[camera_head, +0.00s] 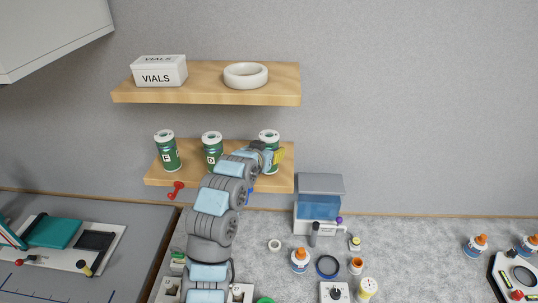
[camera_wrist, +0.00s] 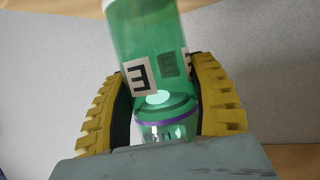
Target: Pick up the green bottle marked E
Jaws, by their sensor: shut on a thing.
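The green bottle marked E (camera_wrist: 150,40) has a clear "E" label in the wrist view. Its white cap shows in the head view, where the bottle (camera_head: 269,136) is at the right end of the lower shelf. My gripper (camera_head: 272,155) is at this bottle, and its yellow fingers (camera_wrist: 160,85) are closed around both sides of it in the wrist view.
The lower wooden shelf (camera_head: 160,181) is partly behind my arm. The upper shelf (camera_head: 210,96) above holds a VIALS box (camera_head: 160,72) and a white ring (camera_head: 246,75). A blue-windowed device (camera_head: 319,205) stands on the bench below right. Open wall lies to the right of the shelves.

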